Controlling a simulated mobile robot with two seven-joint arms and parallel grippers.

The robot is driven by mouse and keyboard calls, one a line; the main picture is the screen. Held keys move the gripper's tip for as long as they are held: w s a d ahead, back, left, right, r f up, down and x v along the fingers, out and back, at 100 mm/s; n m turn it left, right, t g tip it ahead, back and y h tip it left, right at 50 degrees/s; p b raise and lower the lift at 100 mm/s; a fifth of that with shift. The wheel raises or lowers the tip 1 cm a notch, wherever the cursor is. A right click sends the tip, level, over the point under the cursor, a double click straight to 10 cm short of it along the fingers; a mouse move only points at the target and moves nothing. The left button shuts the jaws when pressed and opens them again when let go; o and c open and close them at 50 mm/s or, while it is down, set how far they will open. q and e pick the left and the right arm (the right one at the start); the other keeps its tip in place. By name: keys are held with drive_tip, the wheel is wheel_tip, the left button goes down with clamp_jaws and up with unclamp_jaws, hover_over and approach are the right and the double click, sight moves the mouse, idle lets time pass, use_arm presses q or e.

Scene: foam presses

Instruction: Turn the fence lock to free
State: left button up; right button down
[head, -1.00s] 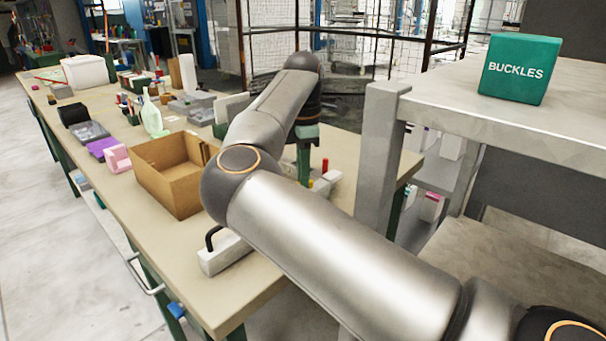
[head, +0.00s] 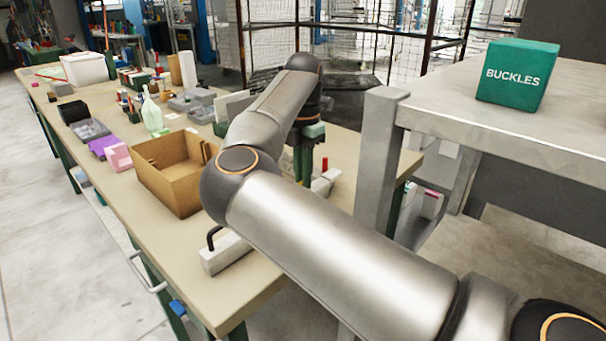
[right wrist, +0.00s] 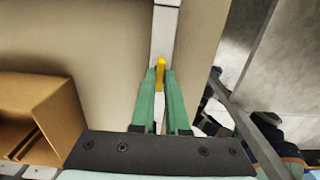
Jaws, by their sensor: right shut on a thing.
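The fence lock shows in the right wrist view as a small upright yellow lever (right wrist: 160,70) at the end of a white bar (right wrist: 164,30). My right gripper (right wrist: 160,78) has its two green fingers on either side of the lever and is shut on it. In the head view my right gripper (head: 303,172) points down at the bench beside a white fixture (head: 326,181). My arm hides much of this spot there, and I cannot make out the yellow lever in that view. My left gripper is in neither view.
An open cardboard box (head: 170,180) stands on the bench left of my right arm. A white block with a black handle (head: 222,255) lies nearer the front. A grey shelf (head: 450,110) with a green BUCKLES box (head: 517,75) stands to the right.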

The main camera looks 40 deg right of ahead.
idle(0.3)
drive_tip(key=c, duration=0.9)
unclamp_jaws()
drive_tip(key=shift+r, duration=0.1)
wheel_tip(320, 180, up, 12)
drive_tip(key=shift+r+p, duration=0.2)
drive_tip(key=shift+p, duration=0.85)
